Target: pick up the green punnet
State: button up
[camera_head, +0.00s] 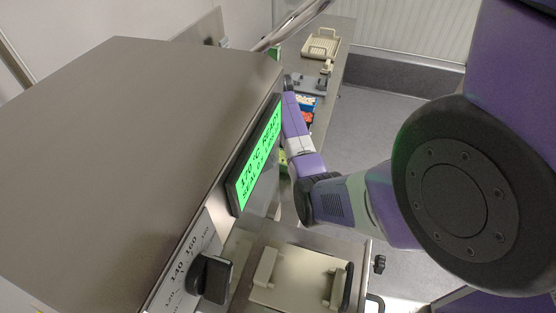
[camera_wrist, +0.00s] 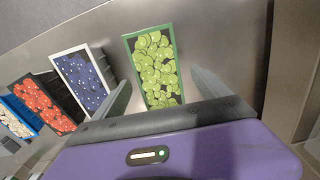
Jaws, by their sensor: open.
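The green punnet (camera_wrist: 174,56) shows in the wrist view as a green-rimmed tray filled with round green pieces, lying on a metal surface. My gripper (camera_wrist: 160,92) is open, with one finger on each side of the punnet's near part in the picture. I cannot tell whether the fingers touch it. The punnet's near end is hidden behind my gripper body. In the head view, only a small green bit (camera_head: 283,158) shows beside my arm, and the fingers are hidden behind the machine and the arm.
In the wrist view, a white-rimmed punnet of dark blue pieces (camera_wrist: 82,78), a red-filled punnet (camera_wrist: 42,102) and a blue one (camera_wrist: 14,122) stand to the left. A large metal machine (camera_head: 130,130) with a green display (camera_head: 257,155) stands close to my arm. Bare metal surface (camera_wrist: 225,40) lies right of the green punnet.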

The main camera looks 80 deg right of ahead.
jog(key=shift+d+f, duration=0.1)
jog(key=shift+f, duration=1.8)
jog(key=c, duration=1.6)
jog(key=shift+r+p, duration=0.15)
jog(key=shift+p, duration=0.15)
